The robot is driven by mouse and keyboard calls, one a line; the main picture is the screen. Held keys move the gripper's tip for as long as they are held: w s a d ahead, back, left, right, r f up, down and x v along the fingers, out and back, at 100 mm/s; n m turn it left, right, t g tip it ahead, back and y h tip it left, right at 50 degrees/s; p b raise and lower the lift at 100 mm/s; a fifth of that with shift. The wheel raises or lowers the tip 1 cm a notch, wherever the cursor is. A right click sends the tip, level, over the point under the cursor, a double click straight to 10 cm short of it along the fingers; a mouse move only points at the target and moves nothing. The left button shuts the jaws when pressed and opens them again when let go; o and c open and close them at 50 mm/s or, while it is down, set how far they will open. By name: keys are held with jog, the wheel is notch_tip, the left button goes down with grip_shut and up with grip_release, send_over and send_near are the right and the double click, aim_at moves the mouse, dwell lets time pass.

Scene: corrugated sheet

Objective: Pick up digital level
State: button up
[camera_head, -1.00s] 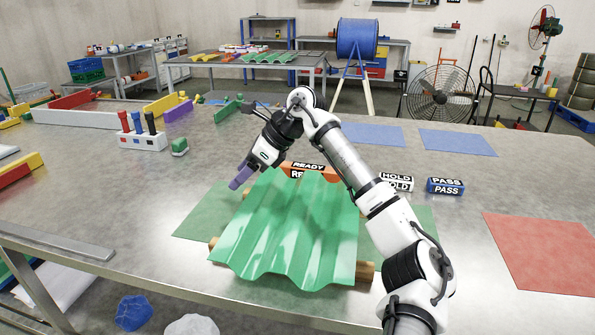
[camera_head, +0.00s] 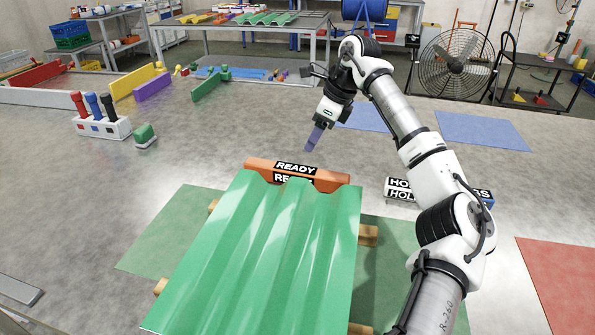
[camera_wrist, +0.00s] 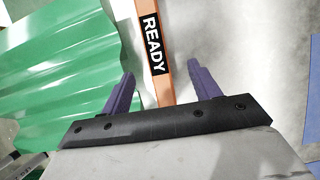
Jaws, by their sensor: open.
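Nothing in view is plainly marked as a digital level. An orange bar (camera_head: 330,180) labelled READY lies at the far end of the green corrugated sheet (camera_head: 262,250). My gripper (camera_head: 313,138) is open and empty, with purple fingers pointing down, just beyond and above the bar in the head view. In the wrist view, the orange bar (camera_wrist: 161,88) runs lengthwise between my gripper's two spread fingers (camera_wrist: 160,70). Its near end is hidden behind the gripper body. I cannot tell the height gap. The green sheet (camera_wrist: 60,65) shows to the left.
The sheet rests on wooden battens (camera_head: 368,235) over a green mat (camera_head: 165,235). A HOLD block (camera_head: 400,190) stands to the right, partly overlapping a blue block. Bare table lies between.

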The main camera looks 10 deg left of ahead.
aim_at(295, 168)
jog(key=x, duration=0.6)
jog(key=shift+s+a+f, duration=0.1)
jog(key=shift+a+f, duration=0.05)
jog(key=shift+f, duration=0.25)
jog(key=shift+s+p+x, duration=0.2)
jog(key=shift+p+x, duration=0.1)
jog(key=shift+x, duration=1.05)
jog(key=shift+s+p+x, duration=0.2)
jog(key=shift+p+x, duration=0.1)
jog(key=shift+x, duration=1)
jog(key=shift+a, duration=0.15)
jog(key=shift+c, duration=0.4)
jog(key=shift+r, duration=0.1)
jog(key=c, duration=1.2)
jog(key=shift+o, duration=0.2)
